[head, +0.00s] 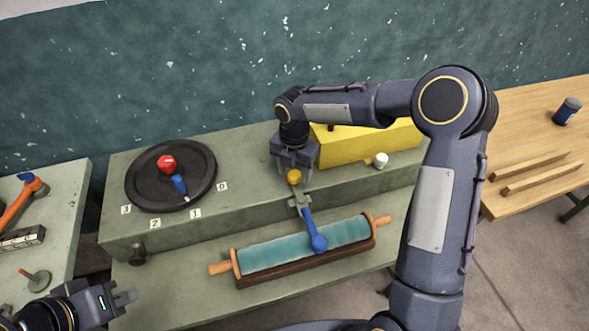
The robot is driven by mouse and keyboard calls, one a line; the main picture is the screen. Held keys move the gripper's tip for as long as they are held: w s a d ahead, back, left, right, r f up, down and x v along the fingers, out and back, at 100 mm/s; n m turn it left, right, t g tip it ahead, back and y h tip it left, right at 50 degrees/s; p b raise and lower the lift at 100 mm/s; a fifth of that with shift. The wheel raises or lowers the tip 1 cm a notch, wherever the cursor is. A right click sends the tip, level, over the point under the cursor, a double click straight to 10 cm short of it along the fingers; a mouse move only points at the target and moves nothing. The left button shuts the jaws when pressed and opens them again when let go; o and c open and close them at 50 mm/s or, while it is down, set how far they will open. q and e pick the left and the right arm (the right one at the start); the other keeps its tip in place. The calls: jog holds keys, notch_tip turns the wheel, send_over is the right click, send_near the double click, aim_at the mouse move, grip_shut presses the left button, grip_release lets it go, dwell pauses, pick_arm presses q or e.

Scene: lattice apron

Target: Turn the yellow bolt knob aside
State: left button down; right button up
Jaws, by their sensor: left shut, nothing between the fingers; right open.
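The yellow bolt knob (294,176) is a small round ball on the front part of the green bench top, above a green bracket (299,198). My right gripper (295,174) points down over the knob, its fingers open close around or just behind it; whether they touch it I cannot tell. A blue lever with a ball end (318,242) hangs from the bracket over the teal roller. My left gripper (130,296) is at the lower left, shut and empty, away from the knob.
A black dial (142,190) with a red knob and blue handle sits at the left, beside number tags. A yellow box (345,145) and white knob (380,160) stand behind and right of my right gripper. The teal roller (275,253) lies in front.

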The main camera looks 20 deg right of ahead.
jog(key=shift+f, duration=0.1)
jog(key=shift+c, duration=0.4)
jog(key=c, duration=0.9)
